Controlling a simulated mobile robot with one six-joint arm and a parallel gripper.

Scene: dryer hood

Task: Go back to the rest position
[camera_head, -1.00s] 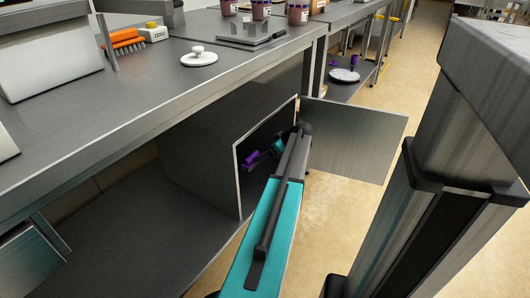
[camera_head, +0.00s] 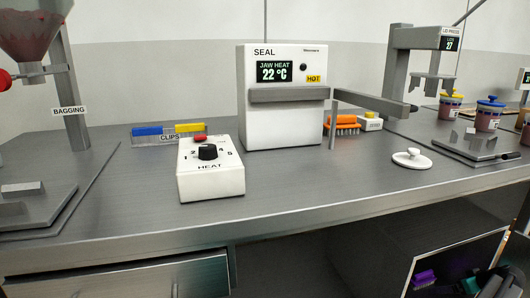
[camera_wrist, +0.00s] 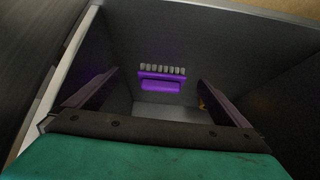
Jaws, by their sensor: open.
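My gripper (camera_wrist: 158,80) is open, with its two dark fingers spread apart inside a dark compartment. A purple brush (camera_wrist: 161,84) with a row of pale bristles shows beyond and between the fingers. The fingers do not close on it. In the head view only a bit of my teal arm shows at the bottom right, beside a purple object (camera_head: 424,279) at the open compartment under the bench; my fingers cannot be made out there.
The compartment's pale wall edge (camera_wrist: 68,62) runs close on the left. Above stands the steel bench (camera_head: 300,190) with a white sealer (camera_head: 285,125), a heat dial box (camera_head: 210,170), a white lidded disc (camera_head: 411,159) and an orange brush (camera_head: 342,122). A drawer (camera_head: 125,278) sits lower left.

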